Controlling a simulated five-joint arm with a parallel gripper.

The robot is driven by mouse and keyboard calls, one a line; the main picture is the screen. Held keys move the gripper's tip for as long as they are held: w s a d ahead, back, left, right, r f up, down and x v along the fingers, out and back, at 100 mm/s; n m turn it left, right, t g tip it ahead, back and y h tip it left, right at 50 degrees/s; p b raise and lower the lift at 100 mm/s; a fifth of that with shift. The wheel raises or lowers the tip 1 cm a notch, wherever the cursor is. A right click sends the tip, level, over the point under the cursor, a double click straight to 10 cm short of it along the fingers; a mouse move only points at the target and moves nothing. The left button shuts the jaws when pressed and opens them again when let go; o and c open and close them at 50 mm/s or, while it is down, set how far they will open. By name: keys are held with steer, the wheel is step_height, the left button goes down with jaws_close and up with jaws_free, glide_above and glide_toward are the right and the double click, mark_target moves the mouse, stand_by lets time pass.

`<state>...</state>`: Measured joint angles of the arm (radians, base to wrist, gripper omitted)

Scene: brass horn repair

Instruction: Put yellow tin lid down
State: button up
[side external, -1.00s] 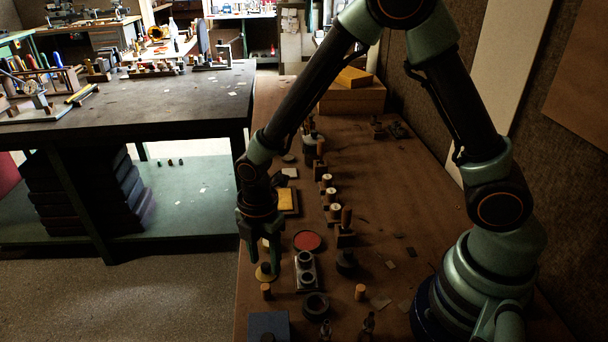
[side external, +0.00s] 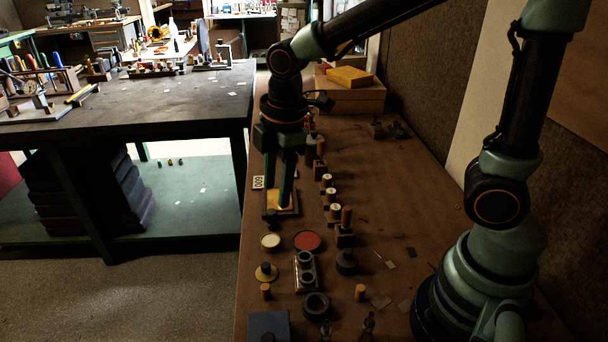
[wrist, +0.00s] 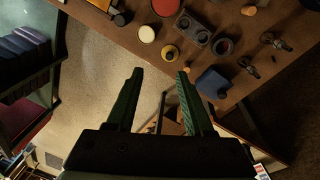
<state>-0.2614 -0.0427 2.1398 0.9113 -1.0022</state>
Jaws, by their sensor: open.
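The yellow tin lid (side external: 262,277), a small yellow disc with a dark knob, lies on the brown bench near its left edge in the side view. It also shows in the wrist view (wrist: 166,55), beyond my fingertips. My gripper (side external: 277,207) is open, farther back along the bench than the lid and apart from it. In the wrist view, nothing is between the fingers of my gripper (wrist: 160,74).
A cream disc (side external: 270,241) and a red disc (side external: 308,240) lie behind the lid. A two-ringed block (side external: 306,271) stands to its right, and an orange-topped peg (side external: 266,291) in front. A blue block (side external: 268,326) sits at the front. The bench's left edge is close.

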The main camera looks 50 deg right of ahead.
steer(key=s+d+r+m+t, duration=0.2)
steer(key=s+d+r+m, duration=0.1)
steer(key=m, duration=0.4)
steer(key=s+d+r+m+t, duration=0.2)
steer(key=d+r+m, duration=0.2)
steer(key=d+m, duration=0.2)
steer(key=shift+s+m, duration=0.4)
steer(key=shift+m, duration=0.3)
